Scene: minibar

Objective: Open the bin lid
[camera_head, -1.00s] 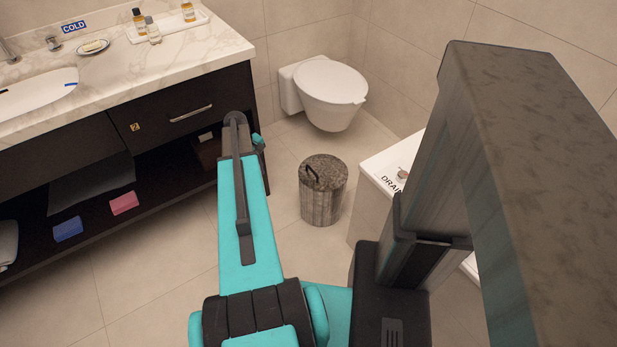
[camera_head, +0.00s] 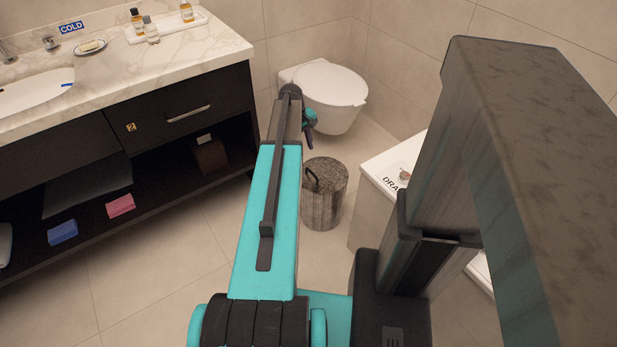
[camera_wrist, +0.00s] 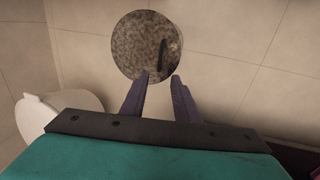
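The bin (camera_head: 325,200) is a grey-brown cylinder standing on the tiled floor in the middle of the head view. Its round lid (camera_head: 333,173) lies flat on top and looks shut, with a dark curved handle (camera_head: 312,178) at its left edge. In the wrist view the lid (camera_wrist: 135,48) is seen from above, with the handle (camera_wrist: 163,55) at its right side. My gripper (camera_wrist: 161,75) is open and empty, its two fingertips near the lid's lower edge in the picture, the handle beyond the gap. In the head view my gripper is mostly hidden behind my arm.
A toilet (camera_head: 325,90) stands behind the bin, also at left in the wrist view (camera_wrist: 55,108). A white box marked DRAIN (camera_head: 385,185) is right of the bin. A dark vanity (camera_head: 190,110) stands left. Floor in front of the bin is clear.

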